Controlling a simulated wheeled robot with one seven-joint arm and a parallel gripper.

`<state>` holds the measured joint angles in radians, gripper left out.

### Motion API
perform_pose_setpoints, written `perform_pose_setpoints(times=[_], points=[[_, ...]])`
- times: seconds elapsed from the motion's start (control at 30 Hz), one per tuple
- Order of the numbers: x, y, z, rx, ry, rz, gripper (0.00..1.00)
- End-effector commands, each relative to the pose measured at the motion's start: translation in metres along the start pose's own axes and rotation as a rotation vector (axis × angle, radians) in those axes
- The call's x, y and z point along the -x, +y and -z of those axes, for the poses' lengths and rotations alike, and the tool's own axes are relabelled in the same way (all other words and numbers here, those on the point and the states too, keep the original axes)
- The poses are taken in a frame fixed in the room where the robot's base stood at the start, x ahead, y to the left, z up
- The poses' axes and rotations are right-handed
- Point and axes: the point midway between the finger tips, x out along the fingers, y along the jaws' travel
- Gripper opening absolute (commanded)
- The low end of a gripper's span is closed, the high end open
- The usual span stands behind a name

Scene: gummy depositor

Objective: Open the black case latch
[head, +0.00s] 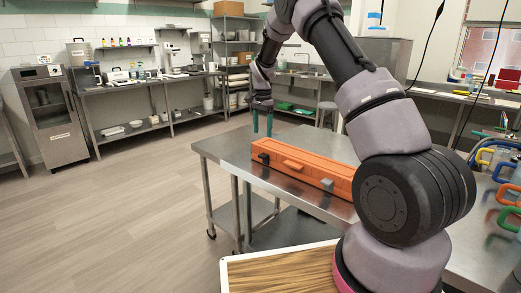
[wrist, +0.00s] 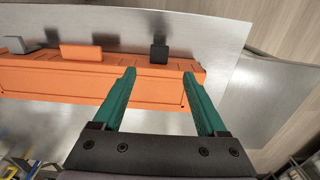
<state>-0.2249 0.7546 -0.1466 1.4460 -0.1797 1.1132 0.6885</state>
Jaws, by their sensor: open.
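A long orange case (head: 306,172) lies closed on a steel table. Its black latch (head: 264,158) is on the front face near the left end, and a grey latch (head: 327,184) is toward the right end. In the wrist view the black latch (wrist: 159,53) stands out from the case (wrist: 60,82) edge, beyond and between my fingertips. The grey latch (wrist: 20,45) is at the far left there. My gripper (head: 263,122) is above the left end of the case, fingers pointing down. In the wrist view my gripper (wrist: 159,72) has its green fingers wide apart with nothing between them.
An orange handle (head: 293,166) sits between the latches, also in the wrist view (wrist: 81,52). The steel table (head: 219,150) has bare surface around the case. Colored-handled items (head: 505,170) crowd the right side. The floor at left is clear.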

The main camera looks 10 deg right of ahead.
Motion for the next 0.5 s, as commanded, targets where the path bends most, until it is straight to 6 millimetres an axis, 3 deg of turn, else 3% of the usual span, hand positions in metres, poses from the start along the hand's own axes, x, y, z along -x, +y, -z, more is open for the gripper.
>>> perform_pose_setpoints(times=[0.5], points=[[-0.087, 0.001, 0.000, 0.002, -0.001, -0.001, 0.75]])
